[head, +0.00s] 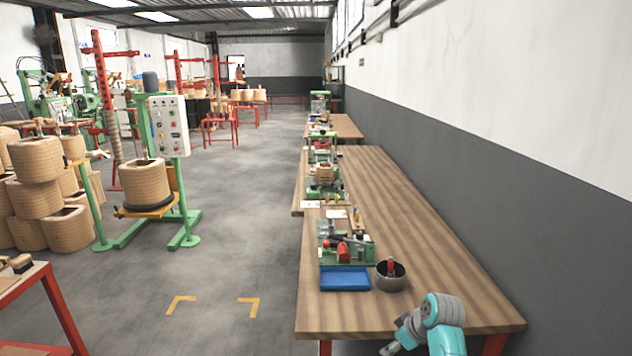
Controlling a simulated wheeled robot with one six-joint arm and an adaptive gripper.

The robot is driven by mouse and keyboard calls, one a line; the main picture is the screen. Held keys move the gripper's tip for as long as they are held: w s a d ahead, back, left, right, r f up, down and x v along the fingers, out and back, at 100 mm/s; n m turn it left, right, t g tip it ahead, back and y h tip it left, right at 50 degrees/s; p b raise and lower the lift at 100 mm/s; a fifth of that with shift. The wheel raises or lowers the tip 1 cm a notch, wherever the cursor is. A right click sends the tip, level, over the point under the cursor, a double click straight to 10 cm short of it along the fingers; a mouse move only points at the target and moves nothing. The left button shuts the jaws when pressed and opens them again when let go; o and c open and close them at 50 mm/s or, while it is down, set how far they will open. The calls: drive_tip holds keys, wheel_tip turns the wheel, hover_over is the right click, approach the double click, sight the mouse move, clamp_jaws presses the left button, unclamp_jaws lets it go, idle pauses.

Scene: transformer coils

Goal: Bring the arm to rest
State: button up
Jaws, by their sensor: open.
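My arm shows at the bottom right of the head view, over the near end of the long wooden workbench (425,240). Its teal links and pale grey joint are folded close together and cut off by the lower picture edge. Nothing is seen held by the part of the arm in view.
A blue tray (345,279) and a dark round bowl (391,280) with a red-handled item stand on the bench beyond my arm. A green fixture (346,248) stands behind them. Coils (146,183) and a winding machine stand left. The floor between is clear.

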drive_tip(key=s+a+f+m+t+h, duration=0.1)
drive_tip(key=s+a+f+m+t, duration=0.15)
drive_tip(key=s+f, duration=1.15)
drive_tip(key=s+f+m+t+h, duration=0.1)
drive_tip(key=s+f, duration=0.1)
drive_tip(key=s, duration=0.7)
drive_tip(key=s+f+m+t+h, duration=0.1)
drive_tip(key=s+f+m+t, duration=0.15)
drive_tip(key=s, duration=0.65)
drive_tip(key=s+r+m+t, duration=0.1)
drive_tip(key=s+r, duration=0.2)
drive_tip(key=s, duration=0.5)
drive_tip(key=s+r, duration=0.4)
drive_tip(key=s, duration=0.3)
drive_tip(key=s+r+m+t, duration=0.1)
drive_tip(key=s+r+t, duration=0.2)
drive_tip(key=s+r, duration=0.9)
wheel_tip(320, 180, up, 4)
drive_tip(key=shift+s+r, duration=0.15)
drive_tip(key=shift+s, duration=0.2)
